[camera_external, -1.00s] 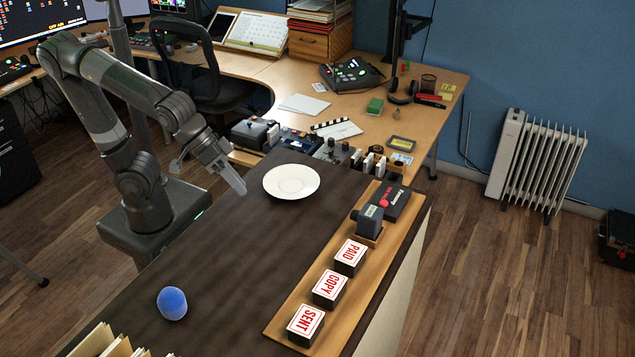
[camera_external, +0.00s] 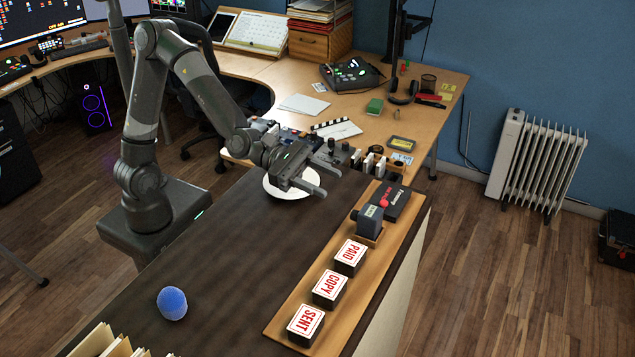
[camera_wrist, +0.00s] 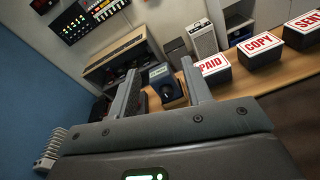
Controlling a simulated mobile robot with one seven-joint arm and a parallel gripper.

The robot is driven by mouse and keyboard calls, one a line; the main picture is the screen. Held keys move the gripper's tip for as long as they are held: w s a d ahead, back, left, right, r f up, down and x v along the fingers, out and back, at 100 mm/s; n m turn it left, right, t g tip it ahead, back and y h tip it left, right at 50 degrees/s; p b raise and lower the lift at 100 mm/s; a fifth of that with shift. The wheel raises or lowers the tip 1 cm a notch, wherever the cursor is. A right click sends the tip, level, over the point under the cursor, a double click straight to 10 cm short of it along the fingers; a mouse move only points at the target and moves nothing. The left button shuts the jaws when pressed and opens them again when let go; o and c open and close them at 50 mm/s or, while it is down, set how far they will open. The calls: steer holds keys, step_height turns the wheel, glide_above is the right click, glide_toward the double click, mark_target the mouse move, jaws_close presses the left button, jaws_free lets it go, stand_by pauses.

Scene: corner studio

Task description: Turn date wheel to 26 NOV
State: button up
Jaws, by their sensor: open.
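The date stamp (camera_external: 369,221), a dark grey block with a small pale display, stands on the wooden strip (camera_external: 272,329) at the table's right edge. It also shows in the wrist view (camera_wrist: 167,84), between my two fingers and beyond them. The characters on its date wheel are too small to read. My gripper (camera_external: 331,182) is open and empty, above the white plate (camera_external: 285,193) and to the left of the date stamp. Its fingers do not touch the stamp.
A dark box (camera_external: 396,203) with a red knob stands just behind the stamp. The PAID (camera_external: 350,255), COPY (camera_external: 330,287) and SENT (camera_external: 306,323) stamps line the strip in front of it. A blue rounded object (camera_external: 172,303) sits at the front left. The table's middle is clear.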

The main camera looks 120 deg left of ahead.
step_height(320, 180, up, 3)
steer(key=a+n+t, duration=0.1)
steer(key=a+n, duration=0.2)
glide_toward(352, 214)
steer(key=w, duration=0.3)
steer(key=shift+a+f+y, duration=0.15)
steer(key=shift+y, duration=0.25)
steer(key=w, duration=0.4)
steer(key=shift+f, duration=0.3)
steer(key=shift+w, duration=0.55)
steer(key=shift+c, duration=0.3)
jaws_close()
